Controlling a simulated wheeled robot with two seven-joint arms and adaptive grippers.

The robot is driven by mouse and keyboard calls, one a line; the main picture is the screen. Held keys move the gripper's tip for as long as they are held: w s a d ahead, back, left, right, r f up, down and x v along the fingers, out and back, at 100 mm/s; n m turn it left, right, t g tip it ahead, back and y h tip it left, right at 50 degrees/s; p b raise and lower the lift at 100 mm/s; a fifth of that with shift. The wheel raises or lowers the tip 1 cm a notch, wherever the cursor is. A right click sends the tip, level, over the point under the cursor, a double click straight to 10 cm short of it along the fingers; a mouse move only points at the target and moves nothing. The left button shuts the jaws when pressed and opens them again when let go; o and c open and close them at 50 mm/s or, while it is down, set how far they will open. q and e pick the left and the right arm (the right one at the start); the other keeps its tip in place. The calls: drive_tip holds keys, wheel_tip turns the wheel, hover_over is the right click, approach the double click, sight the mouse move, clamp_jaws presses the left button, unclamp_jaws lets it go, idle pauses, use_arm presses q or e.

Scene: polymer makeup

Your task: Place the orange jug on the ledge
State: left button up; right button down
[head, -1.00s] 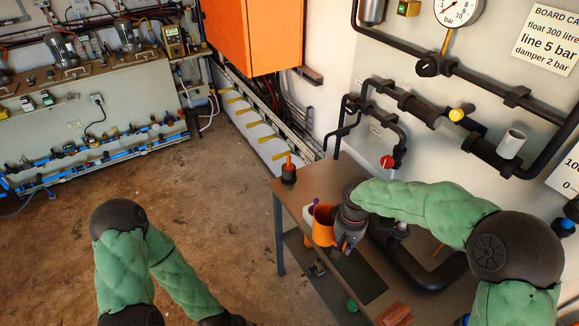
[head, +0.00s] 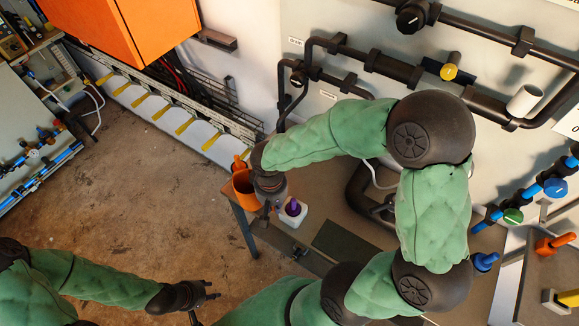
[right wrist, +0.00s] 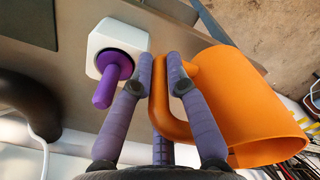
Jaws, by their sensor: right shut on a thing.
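The orange jug (head: 243,188) is at the left end of the brown table in the head view, mouth up and slightly tilted. My right gripper (head: 264,203) is shut on its handle. In the right wrist view the two purple fingers of the right gripper (right wrist: 160,62) pinch the handle, and the jug (right wrist: 250,105) hangs to the right. I cannot tell whether its base touches the table. My left gripper (head: 212,290) is open and empty over the floor.
A white block with a purple peg (head: 292,208) stands on the table (head: 292,240) close to the right gripper. Black pipes (head: 350,55) with valves line the wall. The cabinet (head: 150,25) overhangs near the ledge.

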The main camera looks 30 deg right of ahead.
drive_tip(key=w+d, duration=0.2)
drive_tip(key=d, duration=0.2)
drive_tip(key=w+d, duration=0.1)
drive_tip(key=d, duration=0.4)
drive_tip(key=w+d, duration=0.2)
drive_tip(key=d, duration=0.2)
drive_tip(key=shift+w+d+b, duration=0.2)
drive_tip(key=shift+w+b, duration=0.1)
drive_tip(key=shift+b, duration=0.1)
drive_tip(key=f, duration=0.1)
drive_tip(key=d+f+b, duration=0.1)
drive_tip(key=shift+w+f, duration=0.15)
drive_tip(key=shift+f, duration=0.65)
drive_tip(key=c, duration=1.6)
unclamp_jaws()
drive_tip(key=shift+f, duration=0.1)
drive_tip(key=o, duration=0.4)
